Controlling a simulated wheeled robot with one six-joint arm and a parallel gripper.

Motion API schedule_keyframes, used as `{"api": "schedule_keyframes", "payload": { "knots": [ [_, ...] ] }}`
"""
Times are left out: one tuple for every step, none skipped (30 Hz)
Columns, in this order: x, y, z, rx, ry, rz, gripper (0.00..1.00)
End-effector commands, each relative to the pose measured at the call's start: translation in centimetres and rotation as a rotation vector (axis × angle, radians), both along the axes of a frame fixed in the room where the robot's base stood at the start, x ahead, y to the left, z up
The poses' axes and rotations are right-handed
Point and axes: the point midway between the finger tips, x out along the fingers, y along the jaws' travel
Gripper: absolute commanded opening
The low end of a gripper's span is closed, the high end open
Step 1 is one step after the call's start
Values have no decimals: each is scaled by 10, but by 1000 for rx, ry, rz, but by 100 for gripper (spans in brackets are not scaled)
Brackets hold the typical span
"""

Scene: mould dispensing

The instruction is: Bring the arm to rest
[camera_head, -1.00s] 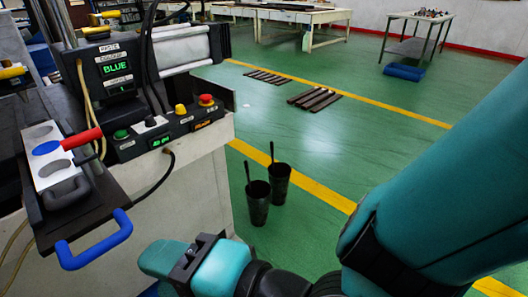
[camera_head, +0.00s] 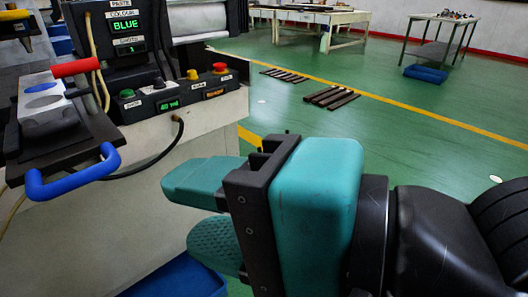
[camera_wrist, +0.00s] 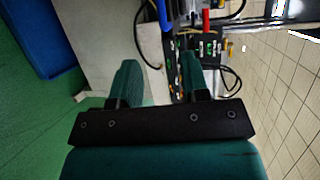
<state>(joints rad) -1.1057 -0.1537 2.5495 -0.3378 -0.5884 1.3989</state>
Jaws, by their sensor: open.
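My gripper (camera_head: 208,212) is in the lower middle of the head view, its two teal fingers apart and pointing left. Nothing is between the fingers. It is in front of the dispensing machine's pale cabinet, to the right of the blue handle (camera_head: 72,178) and below the control box. In the wrist view my gripper (camera_wrist: 160,82) also shows its fingers spread, with the machine beyond them.
The machine holds a mould plate (camera_head: 42,97) with a blue cavity, a red handle (camera_head: 75,68), a display (camera_head: 123,25) reading BLUE, and buttons. A blue bin (camera_head: 180,280) is below my gripper. Dark bars (camera_head: 331,97) lie on the green floor; tables stand behind.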

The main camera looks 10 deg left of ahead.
Motion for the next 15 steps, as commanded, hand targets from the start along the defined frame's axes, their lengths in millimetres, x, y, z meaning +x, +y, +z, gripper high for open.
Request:
{"api": "schedule_keyframes", "payload": {
  "knots": [
    [0, 0, 0, 0, 0, 0, 42],
    [0, 0, 0, 0, 0, 0, 42],
    [0, 0, 0, 0, 0, 0, 42],
    [0, 0, 0, 0, 0, 0, 42],
    [0, 0, 0, 0, 0, 0, 42],
    [0, 0, 0, -1, -1, -1, 42],
    [1, -1, 0, -5, -4, -2, 42],
    [3, -2, -1, -15, -11, -4, 42],
    [8, -5, -4, -39, -30, -8, 42],
    [13, -8, -7, -67, -50, -12, 42],
    [19, -13, -12, -105, -79, -15, 42],
    [30, -22, -19, -171, -123, -18, 42],
    [38, -31, -26, -232, -160, -15, 42],
    [47, -41, -33, -300, -200, -8, 42],
    [58, -58, -43, -397, -252, 11, 42]
  ]
}}
